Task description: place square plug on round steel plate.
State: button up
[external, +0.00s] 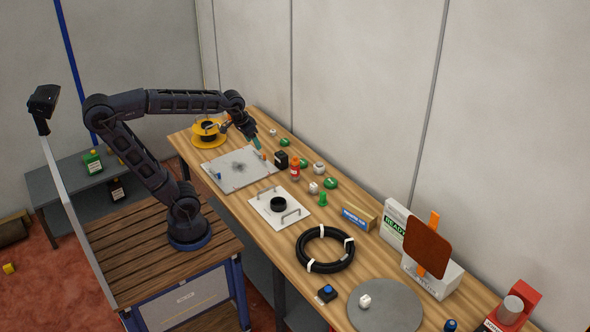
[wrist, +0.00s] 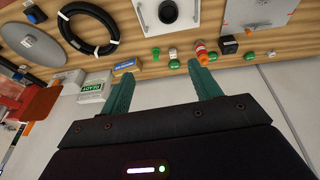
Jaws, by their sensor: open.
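The round steel plate (external: 395,315) lies flat at the near right end of the bench. A small white block that looks like the square plug (external: 365,301) rests on it, left of its middle. In the wrist view the plate (wrist: 42,52) is at the upper left with the white piece (wrist: 27,43) on it. My gripper (external: 256,141) is far from the plate, above the bench's far end near the wall. Its teal fingers (wrist: 163,75) are spread and nothing is between them.
A black hose coil (external: 325,249), a white handled plate (external: 280,212) and a grey square plate (external: 240,170) lie along the bench. Several green and white small parts, an orange-red bottle (external: 295,172) and boxes line the wall side.

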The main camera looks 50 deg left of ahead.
jog(key=s+a+f, duration=0.3)
jog(key=s+a, duration=0.2)
jog(key=s, duration=0.3)
jog(key=shift+s+a+t+y, duration=0.35)
jog(key=shift+s+t+y, duration=0.05)
